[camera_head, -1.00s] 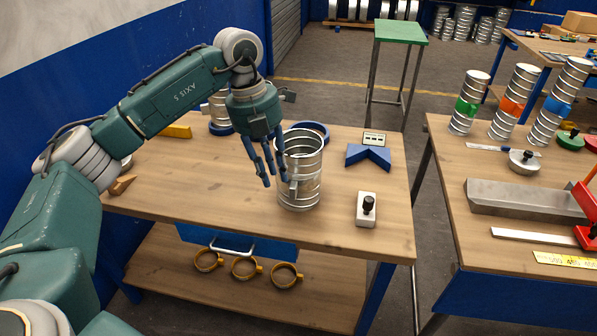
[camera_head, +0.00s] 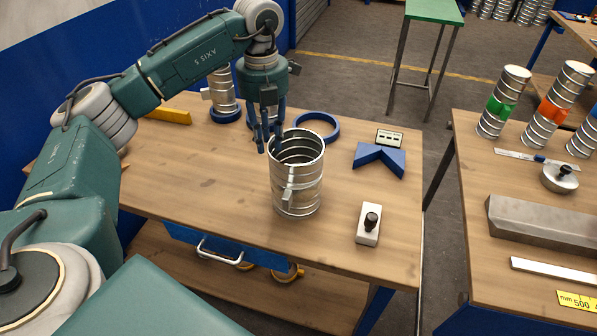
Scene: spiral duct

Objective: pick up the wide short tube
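The wide short tube (camera_head: 297,190) is a ribbed silver cylinder with an open top, standing upright on the wooden workbench (camera_head: 215,200). A small metal tab sticks out on its near side. My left gripper (camera_head: 268,143) points down at the tube's far left rim, its blue fingers apart and nothing visibly held. One fingertip overlaps the rim in the picture; I cannot tell whether it is inside the tube or touching it. My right gripper is out of view.
Another silver tube (camera_head: 221,88) stands behind on a blue ring. A loose blue ring (camera_head: 333,127), a blue V-block (camera_head: 380,163) and a white block with a black knob (camera_head: 366,235) lie nearby. A second bench (camera_head: 470,175) on the right holds several banded tubes.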

